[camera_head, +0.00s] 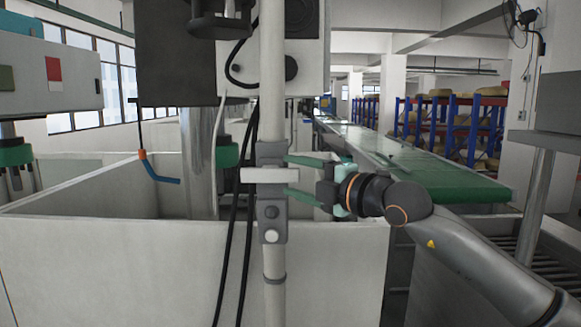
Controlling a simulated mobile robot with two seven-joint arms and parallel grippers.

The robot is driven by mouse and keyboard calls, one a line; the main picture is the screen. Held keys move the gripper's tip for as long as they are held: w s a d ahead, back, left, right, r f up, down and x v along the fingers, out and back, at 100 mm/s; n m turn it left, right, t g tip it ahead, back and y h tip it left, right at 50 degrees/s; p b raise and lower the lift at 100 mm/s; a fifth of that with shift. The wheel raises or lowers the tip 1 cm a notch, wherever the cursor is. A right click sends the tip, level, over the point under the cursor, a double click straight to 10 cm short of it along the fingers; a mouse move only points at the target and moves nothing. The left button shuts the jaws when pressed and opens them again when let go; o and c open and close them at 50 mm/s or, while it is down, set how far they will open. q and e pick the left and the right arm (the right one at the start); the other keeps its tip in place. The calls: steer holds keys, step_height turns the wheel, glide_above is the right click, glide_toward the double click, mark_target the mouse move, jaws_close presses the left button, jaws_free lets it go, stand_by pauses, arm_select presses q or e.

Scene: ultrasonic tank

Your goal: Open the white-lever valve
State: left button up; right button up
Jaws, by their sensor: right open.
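The white lever (270,175) lies level across a grey valve body (273,213) on a white vertical pipe (274,90). My right gripper (290,176) comes in from the right. Its two green fingers are spread, one above and one below the height of the lever, with their tips at the valve's right edge. Nothing shows between the fingers, and I cannot tell whether they touch the valve. My left gripper is not in view.
Black cables (236,235) hang just left of the valve. A blue-and-orange hook-like part (158,172) hangs over the tank. A green conveyor (440,180) and blue racks (455,125) stand at the right back.

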steer(key=shift+x, duration=0.8)
jaws_close()
